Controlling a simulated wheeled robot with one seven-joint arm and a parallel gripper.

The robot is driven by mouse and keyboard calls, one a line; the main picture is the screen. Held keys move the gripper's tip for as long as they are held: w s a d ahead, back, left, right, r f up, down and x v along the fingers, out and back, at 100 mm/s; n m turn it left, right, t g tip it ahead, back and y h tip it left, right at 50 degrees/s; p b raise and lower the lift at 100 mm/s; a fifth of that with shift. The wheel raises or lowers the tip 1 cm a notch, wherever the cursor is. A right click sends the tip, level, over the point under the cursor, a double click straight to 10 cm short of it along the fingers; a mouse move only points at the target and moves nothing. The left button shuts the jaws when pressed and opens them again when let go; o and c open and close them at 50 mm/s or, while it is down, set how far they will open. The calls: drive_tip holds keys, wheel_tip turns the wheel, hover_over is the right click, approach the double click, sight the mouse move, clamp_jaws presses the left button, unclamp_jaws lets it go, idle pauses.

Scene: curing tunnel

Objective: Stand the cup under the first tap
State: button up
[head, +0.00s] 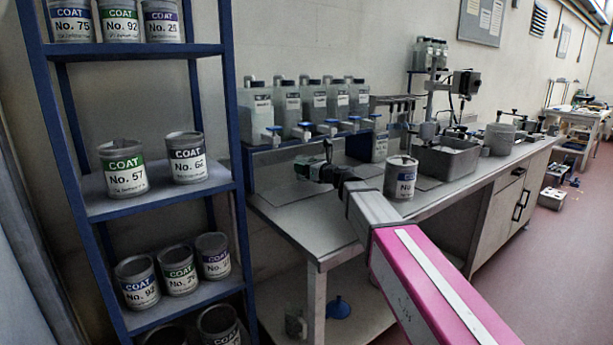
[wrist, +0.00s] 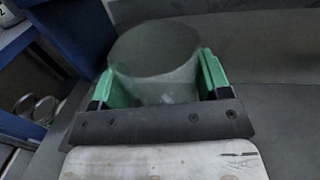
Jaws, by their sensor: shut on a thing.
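My gripper (head: 322,168) reaches over the left part of the grey bench, in front of the row of taps. In the wrist view its green fingers (wrist: 155,78) are shut on a grey, see-through cup (wrist: 158,55), one finger on each side. In the head view I cannot make out the cup clearly at the gripper. A row of clear bottles stands on a blue-edged shelf, with blue-handled taps along its front. The leftmost tap (head: 272,131) is to the left of and behind my gripper. I cannot tell whether the cup touches the bench.
A blue rack (head: 230,110) with coat cans stands to the left of the bench (head: 290,228). A can (head: 400,177) stands on the bench just right of my gripper. A metal basin (head: 447,160) is farther right. Bare bench lies below the leftmost taps.

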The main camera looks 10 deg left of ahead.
drive_tip(key=shift+f, duration=1.7)
drive_tip(key=o, duration=0.9)
drive_tip(key=shift+f, duration=0.1)
drive_tip(key=shift+s+d, duration=0.15)
drive_tip(key=shift+v, duration=3.55)
